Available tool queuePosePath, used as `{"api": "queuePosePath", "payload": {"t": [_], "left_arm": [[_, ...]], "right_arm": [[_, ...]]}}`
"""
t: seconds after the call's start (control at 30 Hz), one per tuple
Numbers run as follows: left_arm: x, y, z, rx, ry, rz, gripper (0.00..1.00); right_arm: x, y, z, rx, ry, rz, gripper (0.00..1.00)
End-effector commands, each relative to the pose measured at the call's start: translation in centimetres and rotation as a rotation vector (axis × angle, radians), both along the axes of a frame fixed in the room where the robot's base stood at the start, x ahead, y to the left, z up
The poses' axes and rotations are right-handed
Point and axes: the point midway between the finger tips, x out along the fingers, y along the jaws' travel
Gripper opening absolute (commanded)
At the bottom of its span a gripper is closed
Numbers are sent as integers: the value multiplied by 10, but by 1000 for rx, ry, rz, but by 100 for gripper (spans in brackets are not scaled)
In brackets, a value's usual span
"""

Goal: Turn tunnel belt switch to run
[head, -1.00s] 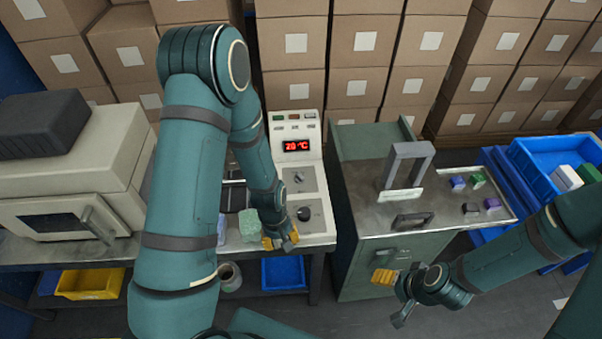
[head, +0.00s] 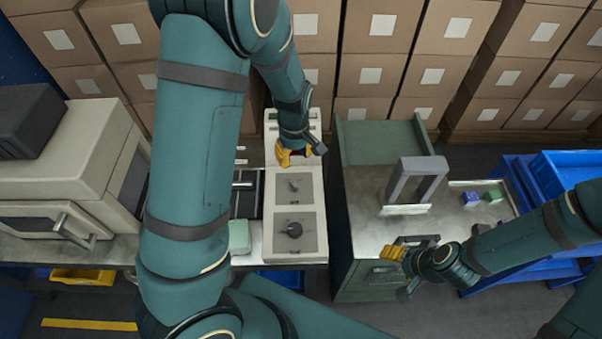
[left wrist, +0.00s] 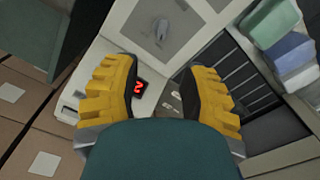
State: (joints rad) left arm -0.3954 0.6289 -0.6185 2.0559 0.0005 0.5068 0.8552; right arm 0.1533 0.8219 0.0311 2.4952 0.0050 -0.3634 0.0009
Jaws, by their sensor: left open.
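The control panel (head: 262,235) is a pale upright console with two grey plates. The upper plate carries a small grey switch (head: 294,185); the lower plate carries a round black knob (head: 294,230). The labels are too small to read. My left gripper (head: 300,153) is open and empty, above the panel just beyond the upper switch, and hides the display in the head view. In the left wrist view, the upper switch (left wrist: 162,33) lies ahead of the spread yellow fingers, and the red display (left wrist: 139,86) shows between them. My right gripper (head: 400,270) looks open and empty before the green cabinet.
A green cabinet (head: 360,220) with a grey handle frame (head: 415,180) stands right of the panel. A beige machine (head: 70,165) is on the left, and a pale green block (head: 239,237) lies beside the panel. Stacked cartons (head: 385,30) fill the back.

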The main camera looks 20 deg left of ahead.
Motion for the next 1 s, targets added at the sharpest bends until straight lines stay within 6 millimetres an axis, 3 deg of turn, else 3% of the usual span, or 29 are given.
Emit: {"api": "queuePosePath", "payload": {"t": [0.17,0.7,1.0], "left_arm": [[-1,0,-19,0,4,0,42],[-2,0,-117,0,4,0,42],[-1,0,-137,0,0,-1,42]], "right_arm": [[-1,0,-3,0,1,0,66],[0,1,-14,-3,2,0,66],[0,1,-16,-3,1,0,66]]}}
